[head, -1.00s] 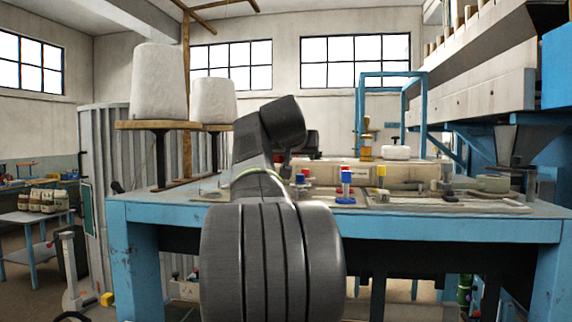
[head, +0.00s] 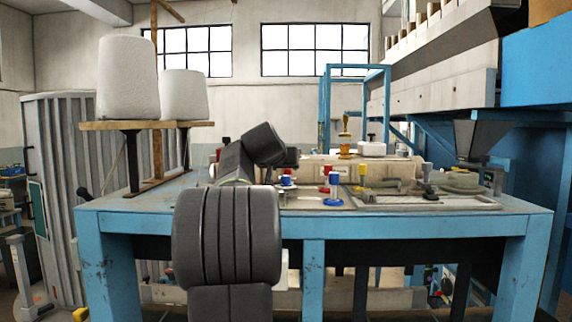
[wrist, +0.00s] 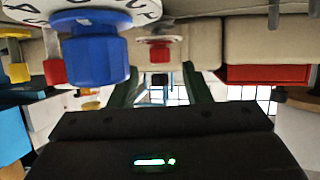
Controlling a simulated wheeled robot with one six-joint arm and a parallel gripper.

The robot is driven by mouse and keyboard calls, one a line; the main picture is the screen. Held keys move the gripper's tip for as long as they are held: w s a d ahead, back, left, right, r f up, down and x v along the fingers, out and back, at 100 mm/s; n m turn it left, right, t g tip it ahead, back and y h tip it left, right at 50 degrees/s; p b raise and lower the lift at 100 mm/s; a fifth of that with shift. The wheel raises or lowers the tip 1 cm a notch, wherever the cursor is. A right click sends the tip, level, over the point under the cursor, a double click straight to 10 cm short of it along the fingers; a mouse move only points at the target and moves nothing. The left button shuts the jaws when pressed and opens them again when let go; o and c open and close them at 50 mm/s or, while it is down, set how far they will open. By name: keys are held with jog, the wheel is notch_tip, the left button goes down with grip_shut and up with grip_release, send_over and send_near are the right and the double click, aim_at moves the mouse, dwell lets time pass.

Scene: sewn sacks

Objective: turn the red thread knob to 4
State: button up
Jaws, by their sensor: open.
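In the wrist view a red knob (wrist: 160,50) hangs below a pale dial plate at the upper middle, beyond the fingers. A large blue knob (wrist: 96,52) is nearer, at upper left, on a white dial with dark characters that I cannot read fully. My gripper (wrist: 160,88) is open and empty, its two dark fingers apart, and the red knob shows between and beyond them. In the head view red and blue knobs (head: 335,181) stand on the bench machine, right of my arm. My fingertips are hidden there behind the arm. The red knob's setting is not readable.
A yellow knob (head: 363,171) stands right of the red and blue ones. The blue-framed bench (head: 420,226) carries the machine. White thread cones (head: 128,78) on a wooden stand are at left. A blue frame (head: 325,100) and a grey hopper (head: 476,138) rise behind and right.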

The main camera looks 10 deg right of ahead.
aim_at(287, 172)
jog(key=shift+p+x, duration=0.4)
jog(key=shift+x, duration=1.35)
grip_shut()
jog(key=shift+f+h+b, duration=0.1)
jog(key=shift+h+b, duration=0.2)
jog(key=shift+b, duration=0.05)
